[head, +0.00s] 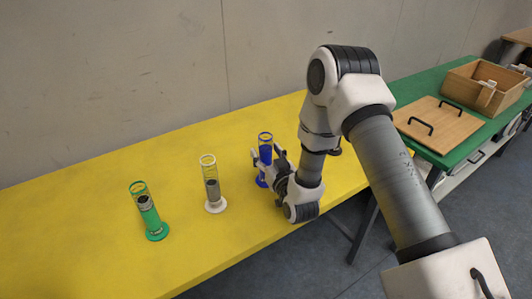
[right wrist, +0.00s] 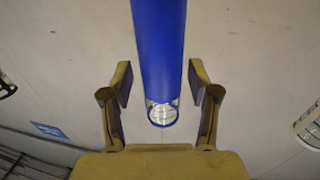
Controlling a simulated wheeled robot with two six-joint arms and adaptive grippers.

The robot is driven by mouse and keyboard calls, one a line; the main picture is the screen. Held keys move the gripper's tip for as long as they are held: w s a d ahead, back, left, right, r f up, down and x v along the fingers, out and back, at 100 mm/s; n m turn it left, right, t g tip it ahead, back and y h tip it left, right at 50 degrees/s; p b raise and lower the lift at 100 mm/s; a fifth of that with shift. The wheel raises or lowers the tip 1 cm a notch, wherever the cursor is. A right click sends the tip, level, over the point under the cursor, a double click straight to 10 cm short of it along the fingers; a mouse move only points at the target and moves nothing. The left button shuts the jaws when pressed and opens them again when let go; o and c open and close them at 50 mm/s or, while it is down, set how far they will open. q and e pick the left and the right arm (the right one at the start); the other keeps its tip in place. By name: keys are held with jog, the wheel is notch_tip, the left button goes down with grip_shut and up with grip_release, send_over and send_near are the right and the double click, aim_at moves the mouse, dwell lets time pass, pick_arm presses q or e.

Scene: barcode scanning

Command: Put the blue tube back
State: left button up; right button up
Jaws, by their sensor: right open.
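The blue tube (head: 265,154) stands upright on the yellow table, with a blue rim on top and a blue foot partly hidden by my gripper. My right gripper (head: 267,164) is beside it, low, with its fingers near the tube. In the right wrist view, the blue tube (right wrist: 158,55) runs down from the top edge, between the two fingers of my right gripper (right wrist: 161,85). The fingers are spread, with a visible gap on each side of the tube. My left gripper is not in view.
A white-rimmed tube (head: 212,188) and a green tube (head: 150,214) stand to the left on the yellow table (head: 90,250). A green table (head: 460,155) at the right holds a wooden board (head: 438,125) with black handles and a wooden box (head: 490,88). The table's left part is clear.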

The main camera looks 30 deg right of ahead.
jog(key=shift+s, duration=0.1)
jog(key=shift+s+a+f, duration=0.1)
jog(key=shift+f, duration=0.05)
jog(key=s+a+b, duration=0.1)
jog(key=s+b, duration=0.1)
jog(key=s, duration=0.9)
jog(key=shift+s+a, duration=0.2)
jog(key=shift+a, duration=0.2)
